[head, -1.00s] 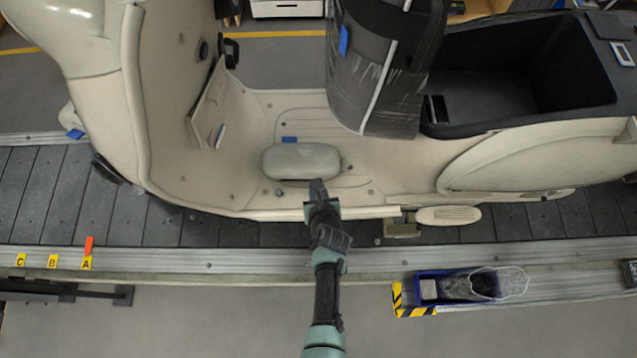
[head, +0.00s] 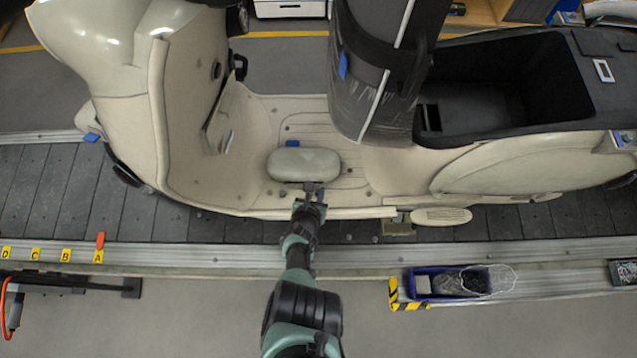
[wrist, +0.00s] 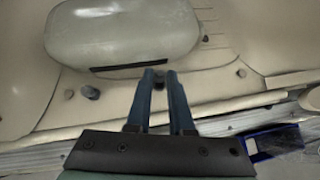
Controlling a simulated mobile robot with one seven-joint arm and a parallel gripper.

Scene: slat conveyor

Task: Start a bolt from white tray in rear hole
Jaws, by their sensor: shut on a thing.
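My gripper (head: 312,190) is at the near edge of the cream scooter's floorboard (head: 235,185), just below a pale oval pad (head: 304,165). In the wrist view its two blue fingers (wrist: 160,76) are nearly together, shut on a small dark piece between the tips. It looks like a bolt, but little of it shows. A dark round spot (wrist: 242,73) lies right of the fingers on the floorboard, and a dark knob (wrist: 90,92) lies left. I cannot tell which spot is the rear hole. A small white tray (head: 422,285) sits in the blue bin (head: 455,297).
A dark wrapped seat column (head: 385,70) stands behind and right of the gripper. The aluminium rail (head: 200,252) runs along the near side, with yellow letter tags (head: 98,257) and an orange marker (head: 100,240). A clear bag (head: 495,280) overhangs the bin.

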